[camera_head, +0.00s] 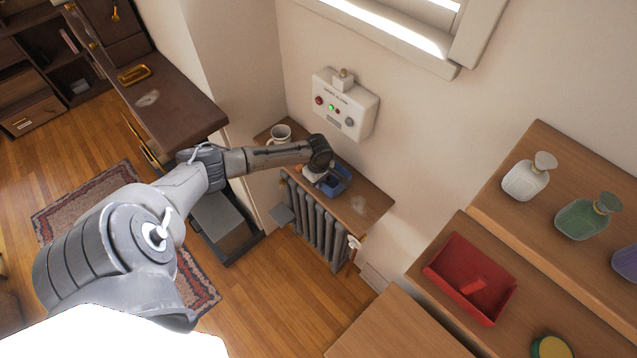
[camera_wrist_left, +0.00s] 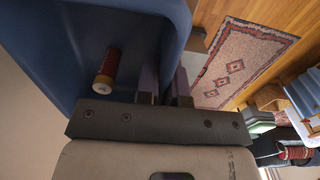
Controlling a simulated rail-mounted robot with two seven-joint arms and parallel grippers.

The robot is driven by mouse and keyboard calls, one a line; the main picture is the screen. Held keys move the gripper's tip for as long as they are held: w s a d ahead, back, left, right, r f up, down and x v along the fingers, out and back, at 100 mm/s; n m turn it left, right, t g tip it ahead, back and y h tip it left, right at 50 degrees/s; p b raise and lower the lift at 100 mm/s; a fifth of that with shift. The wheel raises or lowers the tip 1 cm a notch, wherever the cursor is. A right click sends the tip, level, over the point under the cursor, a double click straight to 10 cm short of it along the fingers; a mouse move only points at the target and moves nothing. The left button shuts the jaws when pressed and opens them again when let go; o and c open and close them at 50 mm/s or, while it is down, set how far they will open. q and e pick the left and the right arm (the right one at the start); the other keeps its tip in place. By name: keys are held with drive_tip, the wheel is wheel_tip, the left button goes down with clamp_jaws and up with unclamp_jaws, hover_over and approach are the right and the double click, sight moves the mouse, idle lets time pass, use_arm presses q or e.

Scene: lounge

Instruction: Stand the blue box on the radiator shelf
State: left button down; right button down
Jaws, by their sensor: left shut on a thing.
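The blue box (camera_head: 338,181) is an open tray that shows over the middle of the wooden radiator shelf (camera_head: 365,206), its open side up. I cannot tell whether its bottom touches the shelf. My left gripper (camera_head: 322,177) is shut on one wall of the box and partly hides it. In the left wrist view the blue box (camera_wrist_left: 75,45) fills the upper left, with the fingers of my left gripper (camera_wrist_left: 165,85) on its wall. A small red-and-tan cylinder (camera_wrist_left: 107,66) lies inside it. My right gripper is in neither view.
A white mug (camera_head: 280,134) stands on the shelf's left end. A white wall panel (camera_head: 344,104) with lights is above the shelf. A red tray (camera_head: 455,255) and bottles (camera_head: 527,178) stand on wooden units at right. A dark cabinet (camera_head: 165,105) is at left.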

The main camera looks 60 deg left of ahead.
use_arm(q)
drive_tip(key=shift+f, duration=0.5)
drive_tip(key=shift+f, duration=0.1)
drive_tip(key=c, duration=1.2)
unclamp_jaws()
drive_tip(key=shift+f, duration=0.1)
drive_tip(key=shift+c, duration=0.2)
